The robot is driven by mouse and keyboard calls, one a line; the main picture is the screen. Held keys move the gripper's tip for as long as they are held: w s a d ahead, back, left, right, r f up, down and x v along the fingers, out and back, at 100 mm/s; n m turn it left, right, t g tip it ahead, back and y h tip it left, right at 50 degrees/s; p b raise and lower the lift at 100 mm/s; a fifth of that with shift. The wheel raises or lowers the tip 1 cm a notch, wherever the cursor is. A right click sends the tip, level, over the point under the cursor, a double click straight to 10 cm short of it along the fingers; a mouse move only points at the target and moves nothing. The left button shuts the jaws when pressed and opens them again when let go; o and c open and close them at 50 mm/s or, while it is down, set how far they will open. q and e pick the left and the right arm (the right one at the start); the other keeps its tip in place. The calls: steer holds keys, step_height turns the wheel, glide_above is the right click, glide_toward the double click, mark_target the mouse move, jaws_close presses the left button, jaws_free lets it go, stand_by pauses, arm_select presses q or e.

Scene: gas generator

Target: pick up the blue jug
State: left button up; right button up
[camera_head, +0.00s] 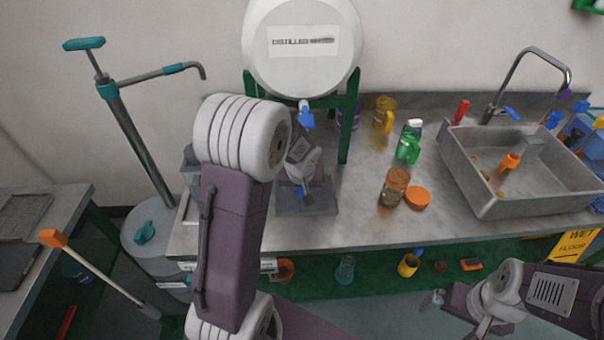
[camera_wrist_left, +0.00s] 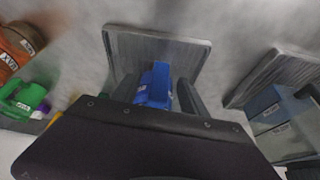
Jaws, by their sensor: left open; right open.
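In the left wrist view the blue jug (camera_wrist_left: 155,85) appears as a small blue shape between the two dark fingers of my left gripper (camera_wrist_left: 157,92). Its lower part is hidden by the gripper body. It lies over a grey square tray (camera_wrist_left: 190,48). In the head view my left gripper (camera_head: 303,191) is over the same tray (camera_head: 318,207), with only a little blue showing between its fingers. The left gripper is open, and contact with the jug cannot be told. My right gripper (camera_head: 434,300) is open and empty at the lower right, away from the counter top.
A white distilled-water tank (camera_head: 300,70) with a blue tap (camera_head: 307,117) stands on a green frame close behind my left gripper. A brown jar (camera_head: 394,186), orange lid (camera_head: 418,197) and green bottle (camera_head: 408,147) stand right of it. A sink (camera_head: 480,205) is further right.

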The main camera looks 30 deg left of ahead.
arm_select(q)
steer(key=x, duration=0.2)
steer(key=b+x, duration=0.1)
steer(key=x, duration=0.2)
steer(key=shift+w+a+f, duration=0.1)
steer(key=shift+w+a, duration=0.15)
steer(key=shift+w, duration=0.25)
jaws_close()
stand_by(1.0)
